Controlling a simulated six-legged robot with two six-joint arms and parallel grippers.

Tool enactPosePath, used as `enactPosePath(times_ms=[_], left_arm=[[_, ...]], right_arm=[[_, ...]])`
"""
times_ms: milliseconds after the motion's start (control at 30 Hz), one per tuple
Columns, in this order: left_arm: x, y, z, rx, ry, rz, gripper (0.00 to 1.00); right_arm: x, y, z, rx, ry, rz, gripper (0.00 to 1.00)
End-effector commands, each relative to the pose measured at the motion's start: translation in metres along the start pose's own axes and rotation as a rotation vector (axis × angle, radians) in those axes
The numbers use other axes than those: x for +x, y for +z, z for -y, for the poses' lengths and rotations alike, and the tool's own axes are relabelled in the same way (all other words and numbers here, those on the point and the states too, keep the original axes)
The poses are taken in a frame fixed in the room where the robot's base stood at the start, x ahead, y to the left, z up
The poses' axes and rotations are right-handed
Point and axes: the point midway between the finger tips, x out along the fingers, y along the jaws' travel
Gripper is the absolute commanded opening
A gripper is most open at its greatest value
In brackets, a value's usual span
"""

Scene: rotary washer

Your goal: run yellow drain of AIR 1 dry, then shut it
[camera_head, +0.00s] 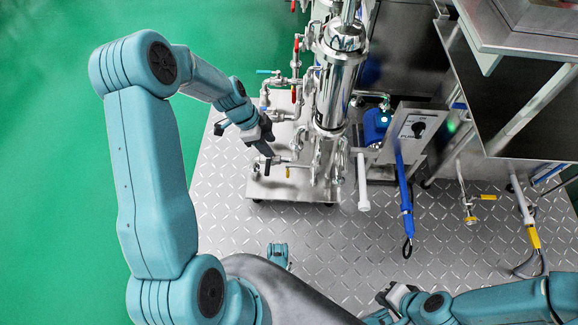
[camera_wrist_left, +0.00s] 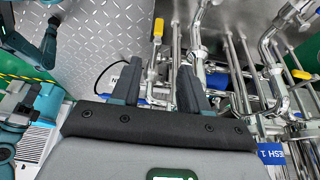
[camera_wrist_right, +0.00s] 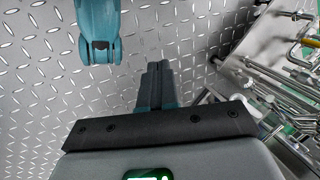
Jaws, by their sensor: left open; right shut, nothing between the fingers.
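A small yellow valve handle (camera_head: 287,172) sits low on the piping at the front left of the steel skid. It also shows in the left wrist view (camera_wrist_left: 157,28), past the fingertips and roughly in line with the gap between them. My left gripper (camera_head: 268,160) is open and empty, just left of this handle; in its wrist view the fingers (camera_wrist_left: 160,68) stand apart. I cannot read an AIR 1 label, nor tell whether liquid runs from the drain. My right gripper (camera_head: 385,298) is low, over the floor plate; its fingers (camera_wrist_right: 155,75) are shut and empty.
The polished vertical vessel (camera_head: 338,75) rises behind the drain, with red and cyan valve handles beside it. A blue MESH 1 label (camera_wrist_left: 270,156) shows among the pipes. Another yellow handle (camera_head: 488,197) is far right. The checkered floor plate (camera_head: 330,245) in front is largely clear.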

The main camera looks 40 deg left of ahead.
Motion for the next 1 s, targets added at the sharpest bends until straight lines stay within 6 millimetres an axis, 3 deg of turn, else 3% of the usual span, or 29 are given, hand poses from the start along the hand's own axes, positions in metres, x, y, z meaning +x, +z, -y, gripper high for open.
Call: enactPosePath(times_ms=[600,800,1000], left_arm=[[0.135,0.004,-0.005,-0.003,0.004,0.000,0.45],[0.154,0.002,-0.003,-0.004,0.001,0.000,0.45],[0.157,0.001,-0.002,-0.005,0.000,0.000,0.45]], right_arm=[[0.041,-0.016,-0.020,0.015,0.002,-0.047,0.00],[0.046,-0.022,-0.021,0.009,0.001,-0.068,0.00],[0.046,-0.024,-0.021,0.008,0.001,-0.072,0.00]])
